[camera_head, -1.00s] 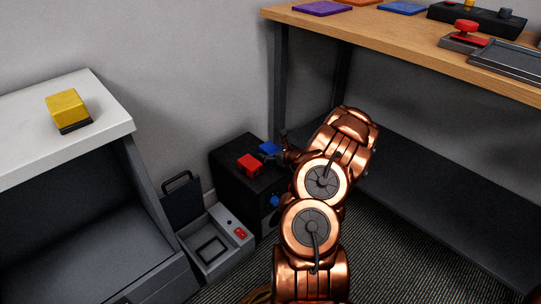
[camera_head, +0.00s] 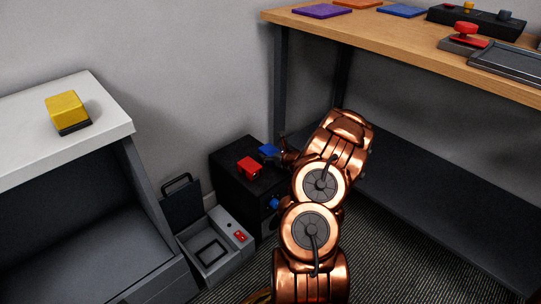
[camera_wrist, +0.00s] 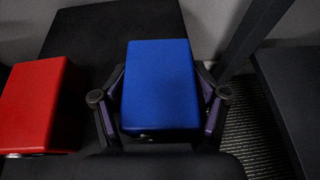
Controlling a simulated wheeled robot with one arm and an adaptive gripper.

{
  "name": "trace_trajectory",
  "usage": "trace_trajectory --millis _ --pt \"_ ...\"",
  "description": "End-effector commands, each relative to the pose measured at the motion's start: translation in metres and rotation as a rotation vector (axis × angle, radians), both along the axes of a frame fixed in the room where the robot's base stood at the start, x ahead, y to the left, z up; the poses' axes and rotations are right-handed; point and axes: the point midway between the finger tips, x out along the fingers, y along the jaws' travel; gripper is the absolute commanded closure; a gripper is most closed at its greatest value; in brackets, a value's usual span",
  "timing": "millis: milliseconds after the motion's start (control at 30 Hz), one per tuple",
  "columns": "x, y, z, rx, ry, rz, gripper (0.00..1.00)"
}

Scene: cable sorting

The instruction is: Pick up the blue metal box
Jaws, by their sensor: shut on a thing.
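The blue metal box (camera_head: 268,150) is at the top of a black cabinet (camera_head: 228,184), near its right back side. In the wrist view the blue box (camera_wrist: 160,80) sits in the middle, between the two fingers of my gripper (camera_wrist: 160,97). The fingers are shut on its left and right sides. In the head view my gripper (camera_head: 279,153) is small and partly hidden by my arm. I cannot tell whether the box is touching the cabinet top or just above it.
A red box (camera_head: 249,168) stands close left of the blue one and also shows in the wrist view (camera_wrist: 38,105). An open grey case (camera_head: 212,262) is on the floor. A wooden workbench (camera_head: 400,45) stands right; a white-topped desk (camera_head: 100,105) with a yellow box (camera_head: 67,108) stands left.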

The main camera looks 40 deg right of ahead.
Motion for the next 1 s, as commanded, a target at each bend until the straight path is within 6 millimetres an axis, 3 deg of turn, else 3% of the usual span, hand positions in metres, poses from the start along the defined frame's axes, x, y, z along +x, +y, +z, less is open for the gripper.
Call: trace_trajectory --millis 533,667,800,1000 --pt "0.000 0.001 0.002 0.001 0.002 0.001 0.77" --pt "0.001 0.001 0.014 0.000 0.001 0.002 0.77" --pt "0.001 0.001 0.040 -0.001 -0.004 0.001 0.77" --pt "-0.030 0.009 0.042 0.003 -0.002 -0.003 0.77"
